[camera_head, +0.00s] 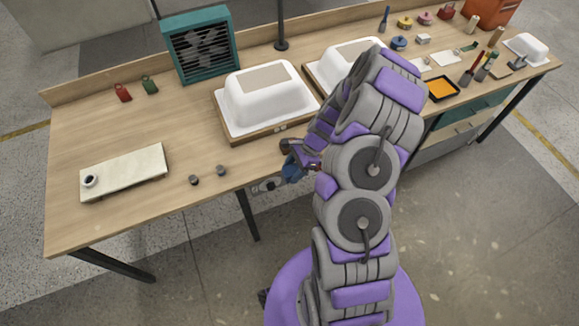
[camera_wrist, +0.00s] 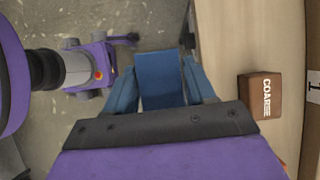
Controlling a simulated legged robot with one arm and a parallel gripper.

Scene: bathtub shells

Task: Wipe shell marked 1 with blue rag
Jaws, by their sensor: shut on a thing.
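My gripper (camera_head: 296,168) is beyond the table's front edge, in front of the left white shell (camera_head: 268,98). It is shut on the blue rag (camera_head: 291,171), which also fills the space by the jaws in the wrist view (camera_wrist: 160,80). The left shell sits upside down on a wooden board, with a beige patch on top. A small label shows on the board's front, too small to read in the head view. In the wrist view a label reading 1 (camera_wrist: 314,86) shows at the right edge. The rag is apart from the shell.
A brown block marked COARSE (camera_wrist: 261,96) lies on the table near the gripper. A second white shell (camera_head: 345,62) stands to the right, partly behind my arm. A teal fan box (camera_head: 200,48) stands at the back. A pale slab (camera_head: 125,172) lies left; the table between is mostly clear.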

